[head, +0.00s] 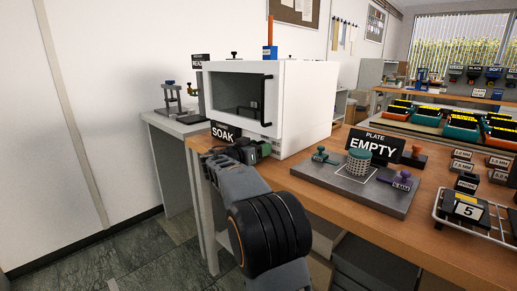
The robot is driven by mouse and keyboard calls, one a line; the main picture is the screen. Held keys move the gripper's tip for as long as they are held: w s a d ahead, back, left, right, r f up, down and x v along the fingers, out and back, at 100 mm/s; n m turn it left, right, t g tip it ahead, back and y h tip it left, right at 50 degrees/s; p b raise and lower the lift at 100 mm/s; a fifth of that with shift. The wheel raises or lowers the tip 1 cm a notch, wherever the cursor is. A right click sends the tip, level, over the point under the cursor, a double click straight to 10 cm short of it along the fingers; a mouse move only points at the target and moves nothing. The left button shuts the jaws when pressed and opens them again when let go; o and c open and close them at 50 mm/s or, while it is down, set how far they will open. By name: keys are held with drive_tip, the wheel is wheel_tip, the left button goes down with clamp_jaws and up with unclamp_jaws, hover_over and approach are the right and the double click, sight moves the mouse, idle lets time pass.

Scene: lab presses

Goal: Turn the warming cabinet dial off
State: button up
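The warming cabinet (305,100) is a white box with a dark window and a black vertical handle (267,100) on its front. It stands on the wooden bench in the head view, and its door looks shut. My gripper (260,150) is at the lower front of the cabinet, low near the bench's left end. My arm covers part of that area, and I cannot make out the dial or its setting. The fingers are small and dark, so I cannot tell whether they are open, shut or touching anything.
A black SOAK sign (225,132) stands just left of my gripper. A grey plate (335,189) with a green cylinder, small clamps and an EMPTY sign (374,146) lies to the right. A wire rack (438,210) is at the right front. Floor is clear at left.

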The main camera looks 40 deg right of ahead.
drive_tip(key=a, duration=0.4)
drive_tip(key=s+a, duration=0.1)
drive_tip(key=a, duration=0.4)
drive_tip(key=s+a+p, duration=0.1)
drive_tip(key=a, duration=0.3)
drive_tip(key=shift+s+a, duration=0.25)
drive_tip(key=shift+a, duration=0.1)
